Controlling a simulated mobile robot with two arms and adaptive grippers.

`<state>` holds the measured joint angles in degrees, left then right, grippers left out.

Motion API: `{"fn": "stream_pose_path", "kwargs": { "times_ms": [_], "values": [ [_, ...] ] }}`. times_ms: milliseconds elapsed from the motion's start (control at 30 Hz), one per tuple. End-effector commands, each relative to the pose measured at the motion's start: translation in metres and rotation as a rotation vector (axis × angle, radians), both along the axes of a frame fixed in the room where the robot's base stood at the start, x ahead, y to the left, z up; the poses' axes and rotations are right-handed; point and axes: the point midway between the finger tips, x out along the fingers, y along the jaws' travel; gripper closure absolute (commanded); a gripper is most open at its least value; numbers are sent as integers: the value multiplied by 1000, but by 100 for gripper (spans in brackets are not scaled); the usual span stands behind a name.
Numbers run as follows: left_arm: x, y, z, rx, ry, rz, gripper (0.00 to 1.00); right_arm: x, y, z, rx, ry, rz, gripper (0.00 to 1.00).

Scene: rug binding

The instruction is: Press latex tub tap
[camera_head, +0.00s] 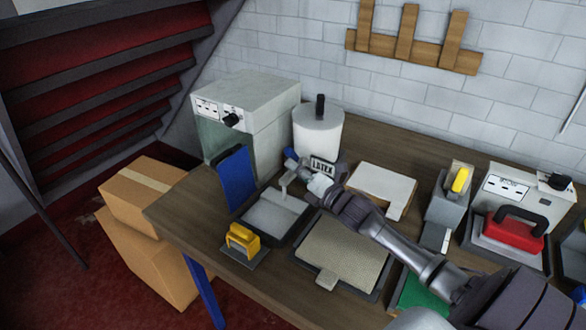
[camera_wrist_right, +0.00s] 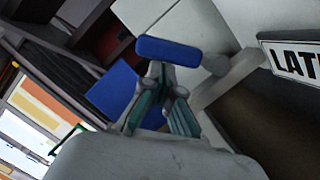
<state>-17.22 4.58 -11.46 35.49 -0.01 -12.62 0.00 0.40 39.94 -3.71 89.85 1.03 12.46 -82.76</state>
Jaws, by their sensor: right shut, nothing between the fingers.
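The latex tub (camera_head: 318,135) is a white cylinder with a black knob on top, standing at the back of the bench. Its LATEX label (camera_head: 322,167) faces me and also shows at the right of the wrist view (camera_wrist_right: 295,58). The tap's blue handle (camera_head: 290,154) sits at the tub's lower left; in the wrist view the blue handle (camera_wrist_right: 168,49) lies straight ahead of the fingertips. My right gripper (camera_head: 312,181) is shut and empty, close to the tap. Its fingertips (camera_wrist_right: 163,72) appear at the handle's lower edge; I cannot tell whether they touch. My left gripper is out of view.
A grey tray (camera_head: 272,216) lies below the tap, with a blue panel (camera_head: 236,178) on its left. A yellow-handled tool (camera_head: 243,241) stands at the bench's front edge. A beige mat (camera_head: 342,252) lies under my right arm. A white-topped machine (camera_head: 245,100) stands behind left.

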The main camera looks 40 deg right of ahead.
Motion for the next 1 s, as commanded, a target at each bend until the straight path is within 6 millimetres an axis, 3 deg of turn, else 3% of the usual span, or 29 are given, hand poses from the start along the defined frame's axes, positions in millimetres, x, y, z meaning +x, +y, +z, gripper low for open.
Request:
{"fn": "stream_pose_path", "kwargs": {
  "times_ms": [400, 633, 1000],
  "values": [
    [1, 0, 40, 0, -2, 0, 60, 6, -14, 23, 318, 133, -1, 100],
    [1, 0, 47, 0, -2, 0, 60, 9, -21, 26, 453, 187, 0, 100],
    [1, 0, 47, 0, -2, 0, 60, 11, -27, 27, 447, 185, 0, 100]
  ]
}}
